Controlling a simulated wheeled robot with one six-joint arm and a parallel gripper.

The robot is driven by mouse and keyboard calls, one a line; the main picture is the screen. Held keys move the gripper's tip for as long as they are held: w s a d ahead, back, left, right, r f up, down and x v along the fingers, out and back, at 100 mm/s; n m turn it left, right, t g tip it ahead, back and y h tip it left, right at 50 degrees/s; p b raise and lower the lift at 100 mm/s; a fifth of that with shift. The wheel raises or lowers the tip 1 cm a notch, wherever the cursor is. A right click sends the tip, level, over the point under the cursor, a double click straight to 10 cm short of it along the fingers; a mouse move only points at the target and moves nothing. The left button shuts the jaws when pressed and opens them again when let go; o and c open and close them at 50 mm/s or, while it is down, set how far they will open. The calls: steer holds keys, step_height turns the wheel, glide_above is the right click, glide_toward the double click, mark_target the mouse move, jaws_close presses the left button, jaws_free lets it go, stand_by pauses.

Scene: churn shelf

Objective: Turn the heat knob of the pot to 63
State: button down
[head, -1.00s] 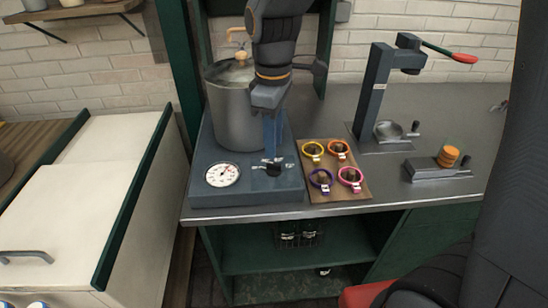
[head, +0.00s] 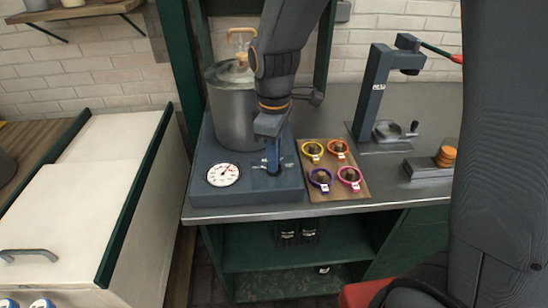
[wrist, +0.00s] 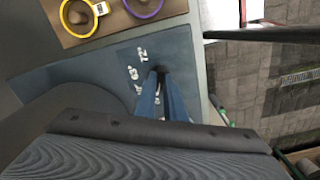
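The steel pot (head: 233,112) stands on a blue-grey base with a white round dial (head: 223,174) on its front left. The dark heat knob (wrist: 161,71) is on the base to the right of the dial, with white marks (wrist: 136,80) beside it. The numbers are too small to read surely. My gripper (head: 272,165) points down over the knob, its blue fingers on either side of it. The fingertips hide most of the knob, and I cannot tell whether they press on it.
A brown board (head: 333,189) with several coloured rings lies right of the base. A press (head: 369,100) with a red-tipped lever stands farther right, with orange discs (head: 446,156) near it. The counter's front edge is close in front of the base.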

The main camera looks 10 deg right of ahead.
steer(key=shift+m, duration=0.3)
steer(key=m+p, duration=0.2)
steer(key=m, duration=0.2)
steer(key=shift+r+p, duration=0.1)
steer(key=shift+p, duration=0.3)
steer(key=shift+m+p, duration=0.85)
steer(key=shift+m, duration=1.15)
steer(key=c, duration=1.8)
jaws_free()
steer(key=shift+c, duration=0.2)
